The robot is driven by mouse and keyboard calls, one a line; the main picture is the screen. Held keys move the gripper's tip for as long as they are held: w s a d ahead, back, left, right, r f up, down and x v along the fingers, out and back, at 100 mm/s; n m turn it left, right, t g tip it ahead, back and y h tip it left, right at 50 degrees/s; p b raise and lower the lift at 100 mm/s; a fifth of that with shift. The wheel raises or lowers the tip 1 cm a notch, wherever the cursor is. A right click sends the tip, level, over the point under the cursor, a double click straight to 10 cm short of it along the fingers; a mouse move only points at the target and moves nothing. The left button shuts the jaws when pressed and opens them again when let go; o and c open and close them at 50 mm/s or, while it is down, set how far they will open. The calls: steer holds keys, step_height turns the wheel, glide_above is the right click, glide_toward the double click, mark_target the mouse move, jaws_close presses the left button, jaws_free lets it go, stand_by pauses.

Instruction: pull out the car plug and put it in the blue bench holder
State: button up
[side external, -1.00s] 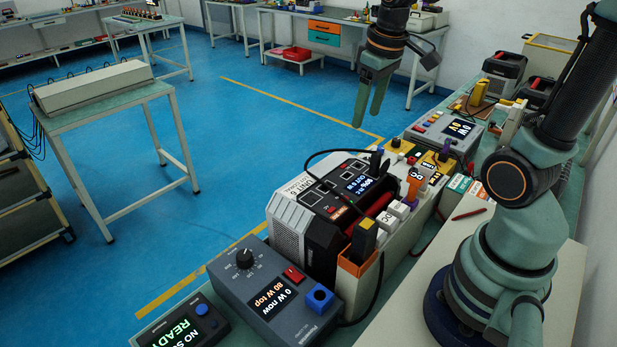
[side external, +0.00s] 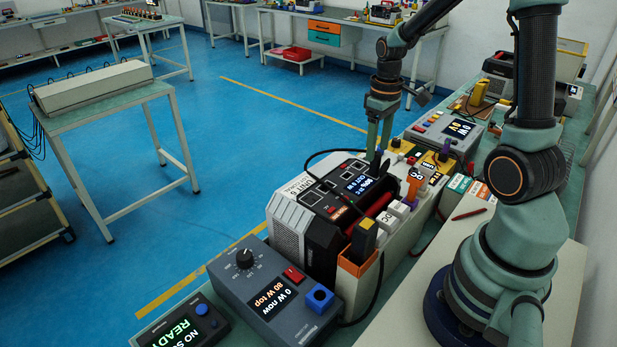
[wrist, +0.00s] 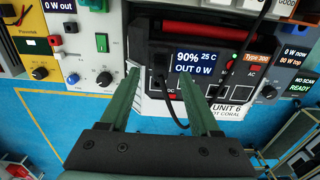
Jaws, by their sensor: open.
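A black plug with a black cable stands in the top face of the dark power station, beside its lit display; I take this as the car plug (wrist: 160,66). My gripper (side external: 378,150) is open and points down over that end of the station. In the wrist view its green fingers (wrist: 158,80) lie on either side of the plug, with a gap to each; whether they are at its height is unclear. In the side view the fingers partly hide the plug.
The power station (side external: 325,222) has a red handle. A black cable loops over the station's far left edge.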

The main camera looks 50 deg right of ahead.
mark_target(377, 153)
steer(key=shift+f, duration=2.1)
jaws_close()
